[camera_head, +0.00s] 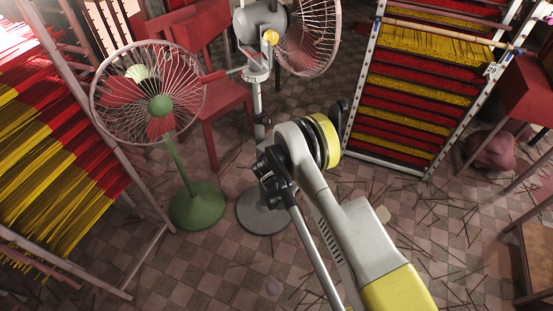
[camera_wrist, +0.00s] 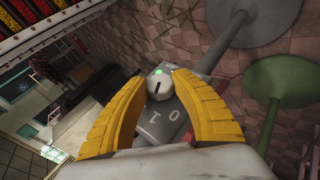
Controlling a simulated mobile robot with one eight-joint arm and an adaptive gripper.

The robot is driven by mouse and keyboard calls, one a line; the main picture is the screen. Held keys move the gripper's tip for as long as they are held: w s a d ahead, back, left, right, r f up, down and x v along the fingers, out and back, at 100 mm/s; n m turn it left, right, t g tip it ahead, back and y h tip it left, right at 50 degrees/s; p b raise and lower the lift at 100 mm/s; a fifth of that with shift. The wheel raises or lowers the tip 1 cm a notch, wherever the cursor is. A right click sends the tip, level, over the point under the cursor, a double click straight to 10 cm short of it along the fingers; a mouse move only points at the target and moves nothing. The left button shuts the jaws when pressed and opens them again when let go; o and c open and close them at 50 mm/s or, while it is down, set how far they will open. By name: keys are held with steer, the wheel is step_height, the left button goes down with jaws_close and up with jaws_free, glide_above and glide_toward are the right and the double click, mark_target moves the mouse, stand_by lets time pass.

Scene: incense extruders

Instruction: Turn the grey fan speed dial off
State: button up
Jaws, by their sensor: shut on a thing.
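The grey fan (camera_head: 262,25) stands in the head view on a pole with a round grey base (camera_head: 258,222). In the wrist view, its light grey dial (camera_wrist: 159,88) sits on a grey control box (camera_wrist: 158,128) marked 0 and 1. A dark line on the dial stands nearly upright in the picture. In the head view my arm hides the dial.
A green fan (camera_head: 160,105) stands left of the grey one. Racks of red and yellow sticks stand at the left (camera_head: 60,160) and the right (camera_head: 410,95). A red chair (camera_head: 215,100) is behind the fans. Loose sticks litter the tiled floor at the right.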

steer(key=o, duration=1.2)
steer(key=v, duration=0.7)
steer(key=shift+s+r, duration=0.1)
steer(key=shift+r, duration=0.1)
